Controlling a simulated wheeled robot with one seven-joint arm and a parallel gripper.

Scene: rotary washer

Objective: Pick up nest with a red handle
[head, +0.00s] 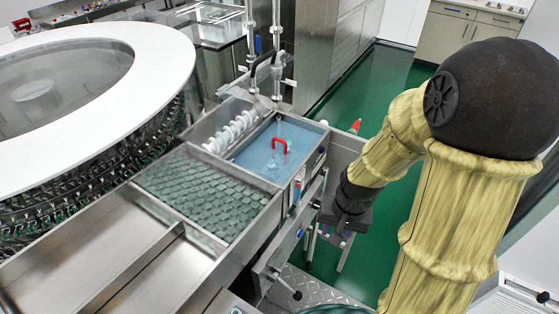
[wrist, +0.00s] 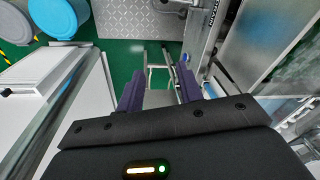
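A red handle (head: 279,146) stands up out of the blue water in a sink basin (head: 250,167), in the middle of the head view. The nest under it is below the water and hard to make out. My gripper (head: 336,244) is to the right of the basin, beyond its metal side wall, and apart from the handle. In the wrist view its two purple fingers (wrist: 160,88) are spread apart with nothing between them. The handle cannot be made out in the wrist view.
A tray of greenish glass pieces (head: 205,190) is in front. A tall faucet (head: 277,50) rises behind the basin. A large round washer (head: 80,100) fills the left.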

